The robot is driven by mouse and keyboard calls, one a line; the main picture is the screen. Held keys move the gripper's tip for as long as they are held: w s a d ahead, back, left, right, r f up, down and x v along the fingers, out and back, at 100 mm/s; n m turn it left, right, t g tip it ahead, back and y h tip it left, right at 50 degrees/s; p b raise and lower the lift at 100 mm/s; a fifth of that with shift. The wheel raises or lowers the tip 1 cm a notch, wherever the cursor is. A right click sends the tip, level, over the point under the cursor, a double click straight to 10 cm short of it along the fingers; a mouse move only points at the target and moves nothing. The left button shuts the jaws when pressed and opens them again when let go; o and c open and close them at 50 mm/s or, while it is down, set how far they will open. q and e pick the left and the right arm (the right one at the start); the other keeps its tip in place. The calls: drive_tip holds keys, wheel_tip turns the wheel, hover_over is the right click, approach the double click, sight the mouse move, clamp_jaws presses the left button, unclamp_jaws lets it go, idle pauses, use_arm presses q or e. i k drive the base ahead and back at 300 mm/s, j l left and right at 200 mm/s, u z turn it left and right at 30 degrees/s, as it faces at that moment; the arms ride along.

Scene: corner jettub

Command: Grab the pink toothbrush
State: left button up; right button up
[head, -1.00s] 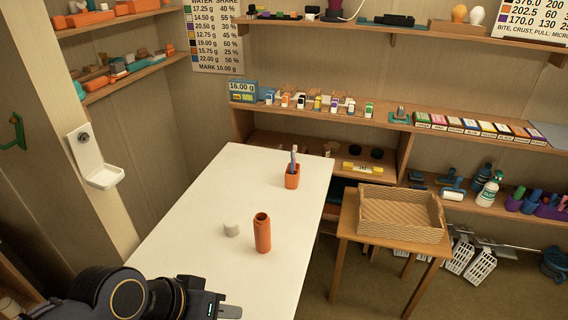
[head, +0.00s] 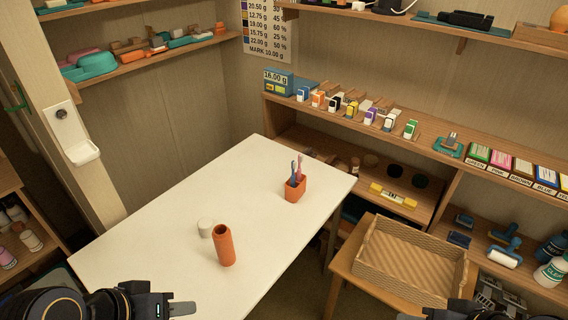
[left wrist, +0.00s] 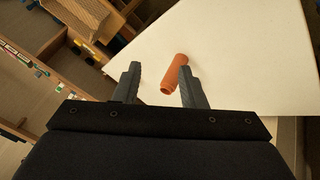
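My left gripper (head: 182,309) is at the bottom of the head view, well short of the holder.
A wicker basket (head: 410,262) sits on a wooden stand to the right. Shelves (head: 430,135) line the back wall.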

sight(300, 159)
drive_tip(key=i+l+u, duration=0.4)
drive_tip(key=i+l, duration=0.2)
drive_tip(key=l, duration=0.15)
drive_tip(key=i+u, duration=0.2)
drive_tip(key=u, duration=1.15)
